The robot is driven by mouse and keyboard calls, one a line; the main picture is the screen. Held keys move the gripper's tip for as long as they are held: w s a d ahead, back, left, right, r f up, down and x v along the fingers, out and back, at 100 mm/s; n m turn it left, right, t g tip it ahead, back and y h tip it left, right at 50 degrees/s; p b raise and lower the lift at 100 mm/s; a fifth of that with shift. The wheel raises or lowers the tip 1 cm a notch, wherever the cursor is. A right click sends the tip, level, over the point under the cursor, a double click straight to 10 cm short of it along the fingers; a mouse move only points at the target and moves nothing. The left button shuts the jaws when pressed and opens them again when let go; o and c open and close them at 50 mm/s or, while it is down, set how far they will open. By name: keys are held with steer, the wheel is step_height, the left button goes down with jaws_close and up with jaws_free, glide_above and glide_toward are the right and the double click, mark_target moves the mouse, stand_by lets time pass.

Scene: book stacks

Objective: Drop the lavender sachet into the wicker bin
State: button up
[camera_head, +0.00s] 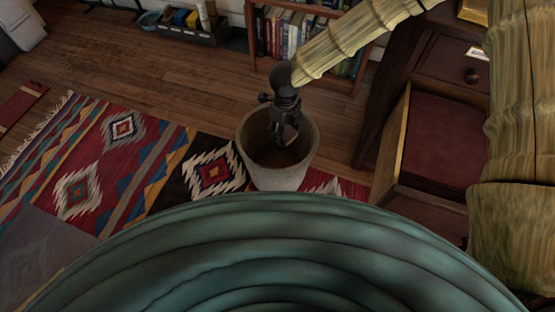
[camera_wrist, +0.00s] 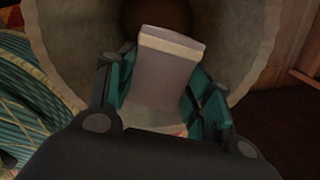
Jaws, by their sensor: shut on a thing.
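The bin (camera_head: 272,179) is a round, pale grey, open-topped container on the floor; its weave cannot be made out. My gripper (camera_head: 287,136) points down inside the bin's mouth in the head view. In the wrist view, my gripper (camera_wrist: 165,92) is shut on a pale, greyish-lavender block-shaped sachet (camera_wrist: 168,70), held between teal finger pads. The sachet's far end points toward the brown inside of the bin. The bin's rim and wall (camera_wrist: 252,35) surround it in the wrist view. The sachet's lower end is partly hidden by my gripper.
A patterned rug (camera_head: 120,165) lies left of and under the bin. A low bookshelf (camera_head: 345,82) stands behind it. A dark wooden cabinet with an open drawer (camera_head: 390,140) is close on the right. A bin of items (camera_head: 190,28) sits by the wall.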

steer(key=shift+f, duration=0.2)
steer(key=o, duration=1)
steer(key=shift+r, duration=0.1)
step_height(320, 180, up, 12)
stand_by(0.5)
